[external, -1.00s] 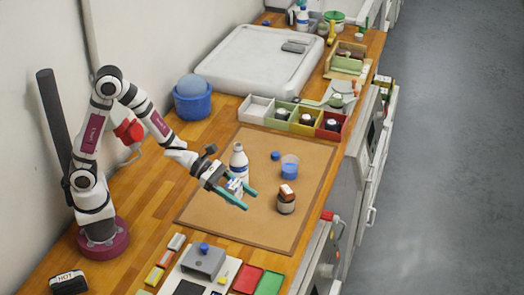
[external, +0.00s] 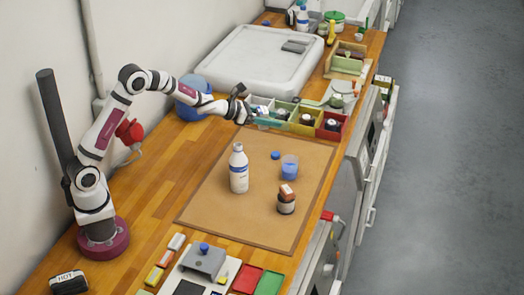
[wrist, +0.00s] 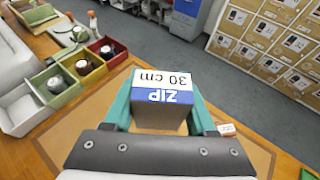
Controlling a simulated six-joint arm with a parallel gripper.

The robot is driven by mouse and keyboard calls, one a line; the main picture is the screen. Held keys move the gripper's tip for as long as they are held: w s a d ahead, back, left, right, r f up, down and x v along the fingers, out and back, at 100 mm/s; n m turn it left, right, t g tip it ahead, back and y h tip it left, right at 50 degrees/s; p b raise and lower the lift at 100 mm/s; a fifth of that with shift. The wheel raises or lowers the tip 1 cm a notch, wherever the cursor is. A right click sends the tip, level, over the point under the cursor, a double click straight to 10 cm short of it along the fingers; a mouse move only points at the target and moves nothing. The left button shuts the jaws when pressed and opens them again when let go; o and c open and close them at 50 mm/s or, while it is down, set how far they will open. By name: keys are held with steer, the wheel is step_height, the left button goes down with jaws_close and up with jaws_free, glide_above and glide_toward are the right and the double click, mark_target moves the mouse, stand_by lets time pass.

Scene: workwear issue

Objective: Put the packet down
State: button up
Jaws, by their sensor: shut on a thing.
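The packet (wrist: 163,97) is a small box with a white and blue label reading "ZIP 30 cm". My gripper (wrist: 160,115) is shut on it, with a teal finger on each side. In the external view my gripper (external: 264,117) is raised off the bench and overlaps the white and green bins, with the packet (external: 260,110) partly hidden. In the wrist view the row of bins lies left of the packet: white (wrist: 15,118), green (wrist: 38,92), yellow (wrist: 68,74) and red (wrist: 92,58). The green, yellow and red bins hold dark, round items.
A blue cap (external: 275,156) lies there too. The mat's left part is clear.

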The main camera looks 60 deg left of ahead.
steer(key=w+a+n+y, duration=0.2)
steer(key=a, duration=0.6)
glide_above(256, 142)
steer(key=f, duration=1.7)
steer(key=shift+s+d+f, duration=0.15)
steer(key=shift+d+f, duration=0.2)
steer(key=shift+a+f, duration=0.2)
steer(key=shift+f, duration=0.9)
steer(key=shift+a+f, duration=0.15)
steer(key=shift+f, duration=0.9)
steer(key=shift+f, duration=0.1)
steer(key=o, duration=1.4)
steer(key=shift+c, duration=0.2)
